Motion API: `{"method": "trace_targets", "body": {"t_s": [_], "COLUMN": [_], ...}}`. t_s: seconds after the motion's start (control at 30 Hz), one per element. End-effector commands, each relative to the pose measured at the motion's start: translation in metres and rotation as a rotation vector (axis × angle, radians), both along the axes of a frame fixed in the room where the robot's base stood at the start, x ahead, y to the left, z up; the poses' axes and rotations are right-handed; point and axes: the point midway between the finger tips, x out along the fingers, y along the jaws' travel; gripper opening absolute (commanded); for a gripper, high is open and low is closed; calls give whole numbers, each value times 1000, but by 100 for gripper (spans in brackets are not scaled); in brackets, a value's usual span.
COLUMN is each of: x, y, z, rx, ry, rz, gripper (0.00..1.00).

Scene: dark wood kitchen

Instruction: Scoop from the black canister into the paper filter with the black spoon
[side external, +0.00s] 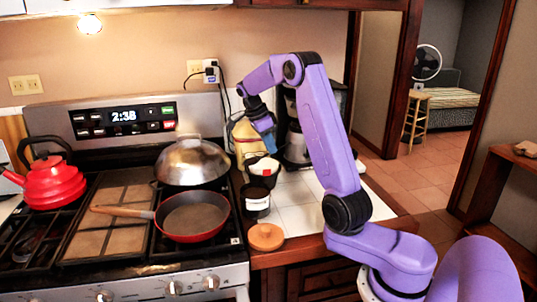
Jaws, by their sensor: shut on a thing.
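My gripper (267,138) is above the right-hand counter, pointing down over the area of the paper filter. It is shut on the black spoon, which is too small and dark to make out clearly at the fingertips. The white paper filter (264,165) sits open in a dark holder on the white tiles. The black canister (257,202), with a white label, stands in front of the filter, nearer the camera. Its contents cannot be seen from here. A round wooden lid (266,237) lies in front of the canister.
A yellowish container (246,143) and a dark coffee machine (297,145) stand behind the filter. The stove at left carries a red pan (193,217), a domed steel lid (192,162) and a red kettle (52,184). White tiles (296,207) right of the canister are clear.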

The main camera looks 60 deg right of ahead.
Motion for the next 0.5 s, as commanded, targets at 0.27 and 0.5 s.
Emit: {"method": "trace_targets", "body": {"t_s": [0.27,0.5], "x": [38,51], "y": [-77,-119], "z": [2,3], "rx": [39,47], "ry": [-29,-39], "rz": [220,357], "gripper": [0,0]}}
